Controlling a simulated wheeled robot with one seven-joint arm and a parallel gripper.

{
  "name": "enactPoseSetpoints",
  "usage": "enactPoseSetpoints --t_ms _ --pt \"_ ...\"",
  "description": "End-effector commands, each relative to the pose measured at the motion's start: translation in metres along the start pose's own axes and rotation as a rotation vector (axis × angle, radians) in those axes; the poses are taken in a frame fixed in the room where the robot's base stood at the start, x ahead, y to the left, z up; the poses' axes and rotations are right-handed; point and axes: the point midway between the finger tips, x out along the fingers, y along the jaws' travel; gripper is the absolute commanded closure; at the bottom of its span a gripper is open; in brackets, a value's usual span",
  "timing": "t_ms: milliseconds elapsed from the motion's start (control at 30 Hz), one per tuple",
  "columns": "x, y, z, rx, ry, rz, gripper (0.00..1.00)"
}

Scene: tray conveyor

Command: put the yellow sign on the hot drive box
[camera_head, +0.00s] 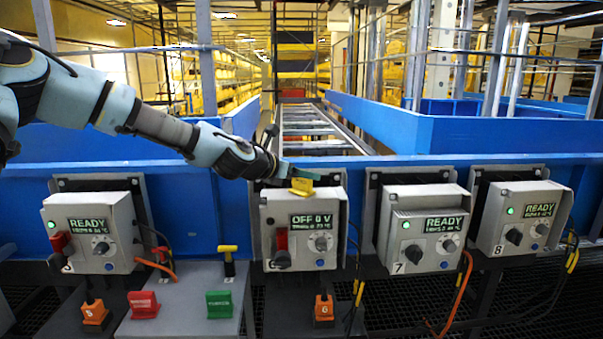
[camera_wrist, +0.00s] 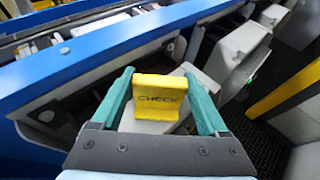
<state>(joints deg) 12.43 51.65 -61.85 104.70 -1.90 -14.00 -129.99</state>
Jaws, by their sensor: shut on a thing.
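The yellow sign (camera_head: 302,187) reads CHECK in the wrist view (camera_wrist: 158,98). My gripper (camera_head: 300,175) is shut on it, with one teal finger at each side in the wrist view (camera_wrist: 160,100). The sign is at the top front edge of the drive box showing OFF 0 V (camera_head: 301,225); I cannot tell whether it touches the box. Other drive boxes read READY: one at left (camera_head: 90,232), box 7 (camera_head: 425,228) and box 8 (camera_head: 521,218). The small second display lines are too small to read, so I cannot tell which box is hot.
A grey shelf (camera_head: 185,320) at lower left bears a red block (camera_head: 144,304), a green block (camera_head: 219,304) and a yellow-topped handle (camera_head: 228,260).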

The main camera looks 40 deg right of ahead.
Motion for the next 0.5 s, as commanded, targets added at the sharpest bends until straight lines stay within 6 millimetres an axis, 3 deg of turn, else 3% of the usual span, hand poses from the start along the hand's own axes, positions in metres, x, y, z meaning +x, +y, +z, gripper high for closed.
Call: enactPoseSetpoints --t_ms 133,167,267,500 --pt "0.0011 0.0001 -0.0026 0.0 -0.001 0.0 0.86" --pt "0.0009 0.0001 -0.0022 0.001 0.0 0.0 0.21" --pt "0.0007 0.0001 -0.0018 0.001 0.0 0.0 0.1" --pt "0.0006 0.001 -0.0015 0.001 -0.001 0.002 0.1"
